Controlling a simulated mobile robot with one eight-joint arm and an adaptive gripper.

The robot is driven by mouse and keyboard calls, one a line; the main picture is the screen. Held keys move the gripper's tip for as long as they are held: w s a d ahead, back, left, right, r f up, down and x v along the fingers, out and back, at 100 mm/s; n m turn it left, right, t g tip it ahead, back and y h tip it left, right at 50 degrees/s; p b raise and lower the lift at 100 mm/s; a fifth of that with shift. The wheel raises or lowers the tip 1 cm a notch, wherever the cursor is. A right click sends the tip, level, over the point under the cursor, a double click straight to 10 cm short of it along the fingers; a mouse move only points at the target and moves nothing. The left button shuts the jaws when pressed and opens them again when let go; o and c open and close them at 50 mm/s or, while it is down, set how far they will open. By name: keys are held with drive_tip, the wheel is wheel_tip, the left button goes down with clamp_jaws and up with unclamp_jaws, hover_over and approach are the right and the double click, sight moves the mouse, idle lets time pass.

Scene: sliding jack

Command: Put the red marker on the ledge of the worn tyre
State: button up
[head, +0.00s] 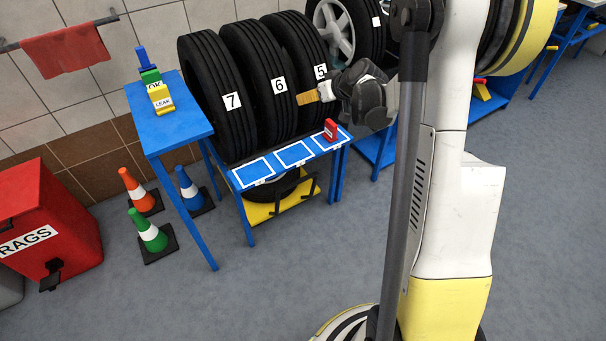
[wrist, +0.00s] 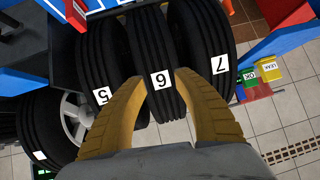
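The red marker (head: 330,130) stands on the blue ledge (head: 333,144), in the marked square in front of tyre 5 (head: 305,60). It shows in part at the top left of the wrist view (wrist: 76,14). Tyre 6 (head: 266,70) and tyre 7 (head: 217,80) stand to its left in the head view. I cannot tell from the treads which tyre is worn. My gripper (head: 309,97) is in front of the tyres near 5 and 6, above the ledge. In the wrist view its fingers (wrist: 158,85) are spread, with tyre 6 (wrist: 160,50) behind the gap and nothing held.
A blue stand (head: 180,127) at left holds a blue marker (head: 142,57), a green marker (head: 150,76) and a yellow LEAK marker (head: 160,98). The two ledge squares left of the red marker are empty. Cones and a red RAGS bin (head: 50,225) stand at left.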

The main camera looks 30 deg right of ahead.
drive_tip(key=s+a+r+g, duration=0.1)
drive_tip(key=s+a+r, duration=0.3)
drive_tip(key=s+a, duration=0.3)
drive_tip(key=s+a+r+g+h, duration=0.1)
drive_tip(key=s+a+r, duration=0.2)
drive_tip(key=s+a, duration=0.35)
drive_tip(key=s+a+r+g, duration=0.1)
drive_tip(key=s+a+r, duration=0.35)
drive_tip(key=s, duration=0.45)
drive_tip(key=s+a+f+m+h, duration=0.1)
drive_tip(key=s+a+f, duration=0.1)
drive_tip(key=s, duration=0.9)
drive_tip(key=shift+f, duration=0.7)
